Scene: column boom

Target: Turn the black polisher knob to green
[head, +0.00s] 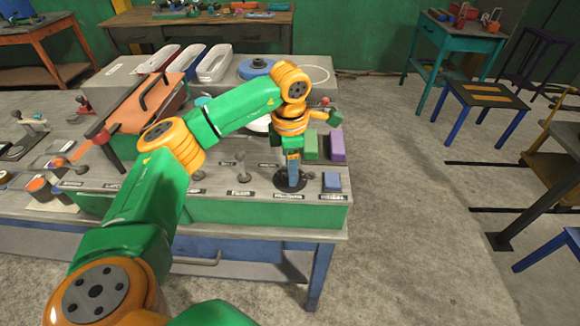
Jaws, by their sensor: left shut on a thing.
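The black polisher knob (281,181) sits on the front panel of the grey bench, near its right end, with a small label below it that is too small to read surely. My left arm reaches over the bench from the lower left. My left gripper (293,180) points down at the knob and is shut on it. The fingers hide most of the knob, so its pointer and any green mark cannot be made out. My right gripper is not in view.
Several small levers stand along the panel to the left. An orange board (150,100) lies tilted at the back left.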

